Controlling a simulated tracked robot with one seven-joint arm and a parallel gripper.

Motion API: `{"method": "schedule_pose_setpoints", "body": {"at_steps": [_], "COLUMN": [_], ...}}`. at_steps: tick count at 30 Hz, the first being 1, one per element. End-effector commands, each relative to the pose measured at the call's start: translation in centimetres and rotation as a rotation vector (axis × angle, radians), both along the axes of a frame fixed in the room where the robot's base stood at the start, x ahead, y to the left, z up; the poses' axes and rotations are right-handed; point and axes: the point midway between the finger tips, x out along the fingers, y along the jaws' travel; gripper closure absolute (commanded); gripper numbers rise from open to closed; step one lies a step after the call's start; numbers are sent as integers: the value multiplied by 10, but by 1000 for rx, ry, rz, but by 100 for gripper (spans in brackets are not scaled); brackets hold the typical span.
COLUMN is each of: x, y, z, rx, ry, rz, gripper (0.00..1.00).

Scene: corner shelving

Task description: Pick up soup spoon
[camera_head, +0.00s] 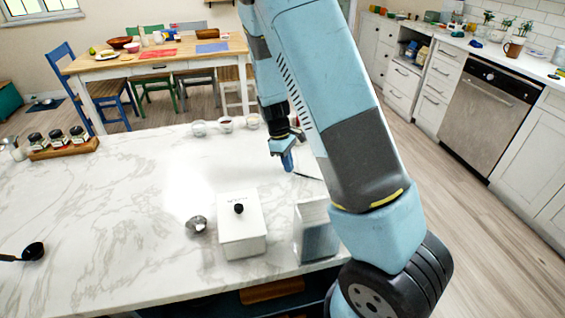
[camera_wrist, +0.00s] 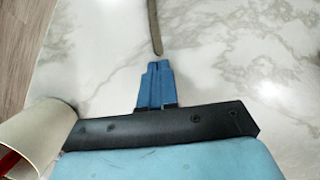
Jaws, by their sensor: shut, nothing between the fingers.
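A thin grey-brown handle (camera_wrist: 154,25), which looks like that of the soup spoon, lies on the marble counter in the wrist view. It runs off the top edge, so its far end is out of view. My gripper (camera_wrist: 156,66) is shut and empty, with its blue fingertips just short of the handle's near end. In the head view my gripper (camera_head: 288,166) is low over the counter behind my arm. A thin dark strip (camera_head: 308,177) beside it may be the same spoon, partly hidden by my arm.
A white box (camera_head: 240,238) with a black knob, a clear container (camera_head: 315,236) and a small metal item (camera_head: 196,224) stand near the front. Small bowls (camera_head: 226,124) stand behind my gripper. A black ladle (camera_head: 33,251) lies left. A pale cup-like container (camera_wrist: 35,140) is beside my gripper.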

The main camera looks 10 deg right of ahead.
Motion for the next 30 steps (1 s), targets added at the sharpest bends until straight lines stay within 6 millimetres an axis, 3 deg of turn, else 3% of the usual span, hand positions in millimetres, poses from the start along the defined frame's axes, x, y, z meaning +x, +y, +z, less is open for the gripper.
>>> {"method": "schedule_pose_setpoints", "body": {"at_steps": [10, 20, 30], "x": [-2, -22, -22], "y": [-2, -26, -26], "z": [0, 0, 1], "rx": [0, 0, 0], "ry": [0, 1, 0], "rz": [-2, -1, 0], "gripper": [100, 100, 100]}}
